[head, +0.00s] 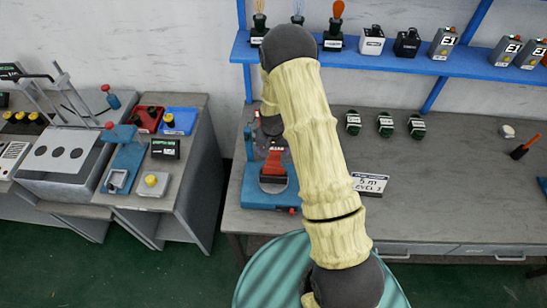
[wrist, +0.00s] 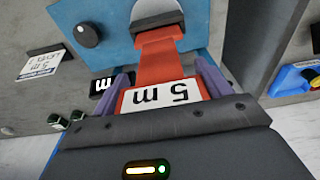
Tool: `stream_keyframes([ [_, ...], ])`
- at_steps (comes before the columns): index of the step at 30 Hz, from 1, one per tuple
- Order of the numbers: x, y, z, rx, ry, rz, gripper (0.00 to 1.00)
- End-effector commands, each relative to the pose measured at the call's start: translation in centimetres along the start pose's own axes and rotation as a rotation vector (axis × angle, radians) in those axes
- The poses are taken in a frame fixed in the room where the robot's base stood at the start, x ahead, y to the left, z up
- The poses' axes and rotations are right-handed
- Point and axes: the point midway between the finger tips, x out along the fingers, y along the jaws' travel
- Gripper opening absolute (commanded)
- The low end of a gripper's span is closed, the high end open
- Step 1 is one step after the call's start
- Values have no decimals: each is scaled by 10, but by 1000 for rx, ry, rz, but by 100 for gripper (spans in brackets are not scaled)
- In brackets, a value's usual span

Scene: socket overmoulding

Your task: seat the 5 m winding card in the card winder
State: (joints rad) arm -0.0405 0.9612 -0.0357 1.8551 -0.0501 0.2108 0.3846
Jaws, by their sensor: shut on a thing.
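The 5 m winding card (wrist: 160,95) is red with a white "5 m" label, upside down in the wrist view. My gripper (wrist: 164,77) is shut on it, with a purple finger at each side of the label. The card's narrower far part reaches to the round grey opening of the blue card winder (wrist: 108,28). I cannot tell whether its end is seated there. In the head view the winder (head: 256,193) stands at the table's left end, with the red card (head: 274,160) over it. My arm partly hides the winder and my gripper there.
A "5 m" sign (head: 370,184) stands right of the winder. A blue shelf (head: 400,62) with bulbs and boxes runs above. The table's middle right is clear. Another bench (head: 190,190) stands left, across a gap.

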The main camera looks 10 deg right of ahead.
Motion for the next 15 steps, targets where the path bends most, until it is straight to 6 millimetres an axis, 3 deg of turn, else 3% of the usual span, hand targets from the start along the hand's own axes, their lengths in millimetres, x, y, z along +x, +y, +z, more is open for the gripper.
stream_keyframes([
  [6,40,0,6,-1,-2,1,41],
  [15,44,0,6,-1,0,0,41],
])
